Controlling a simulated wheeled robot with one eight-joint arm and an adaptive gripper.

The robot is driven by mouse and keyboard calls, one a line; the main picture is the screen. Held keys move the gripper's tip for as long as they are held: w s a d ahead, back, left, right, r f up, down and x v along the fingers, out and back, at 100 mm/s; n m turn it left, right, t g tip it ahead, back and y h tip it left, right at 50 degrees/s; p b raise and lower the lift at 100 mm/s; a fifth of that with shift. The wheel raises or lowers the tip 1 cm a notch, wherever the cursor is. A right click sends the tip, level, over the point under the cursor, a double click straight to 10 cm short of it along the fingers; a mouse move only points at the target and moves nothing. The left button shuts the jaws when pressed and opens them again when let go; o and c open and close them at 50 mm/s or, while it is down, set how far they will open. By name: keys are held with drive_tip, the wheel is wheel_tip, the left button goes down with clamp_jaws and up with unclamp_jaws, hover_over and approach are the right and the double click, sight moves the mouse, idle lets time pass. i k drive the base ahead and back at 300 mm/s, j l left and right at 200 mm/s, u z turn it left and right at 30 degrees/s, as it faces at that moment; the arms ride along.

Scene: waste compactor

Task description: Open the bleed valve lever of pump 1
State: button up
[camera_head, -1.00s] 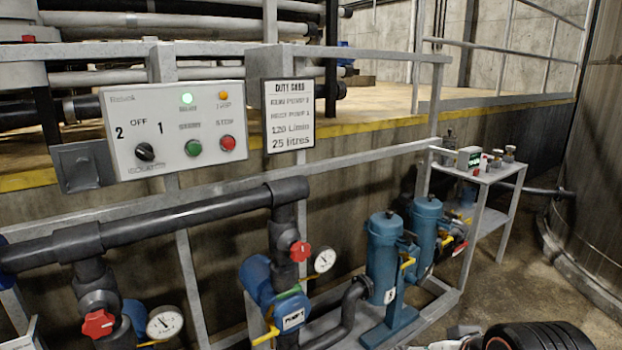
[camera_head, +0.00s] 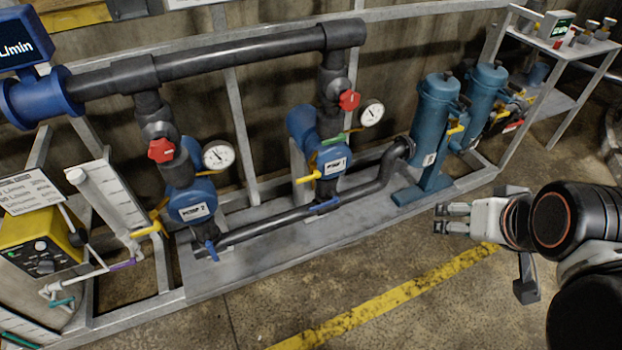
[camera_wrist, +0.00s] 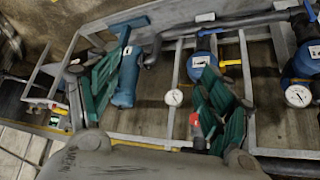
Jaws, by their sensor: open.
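Pump 1 (camera_head: 332,165) is the blue pump right of pump 2 (camera_head: 193,206) in the head view. A yellow lever (camera_head: 308,179) sticks out to its left, a green lever (camera_head: 335,139) sits above its label, and a blue lever (camera_head: 325,206) is on the pipe below. I cannot tell which is the bleed valve lever. My gripper (camera_head: 440,218) is open and empty, right of pump 1 and apart from it. In the wrist view, its green fingers are spread, with pump 1 (camera_wrist: 200,66) beyond them; the right finger partly covers the area under the pump.
A red knob (camera_head: 349,101) and a gauge (camera_head: 371,112) sit above pump 1. Blue filters (camera_head: 436,105) stand to its right. The grey skid frame (camera_head: 270,262) edges the floor, which is clear in front. A small table (camera_head: 568,48) stands at the back right.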

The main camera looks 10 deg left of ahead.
sight(317, 174)
drive_tip(key=i+j, duration=0.15)
drive_tip(key=i, duration=0.3)
drive_tip(key=i+j+u, duration=0.1)
drive_tip(key=i, duration=0.4)
drive_tip(key=k+j+u, duration=0.15)
drive_tip(key=i+l+z, duration=0.15)
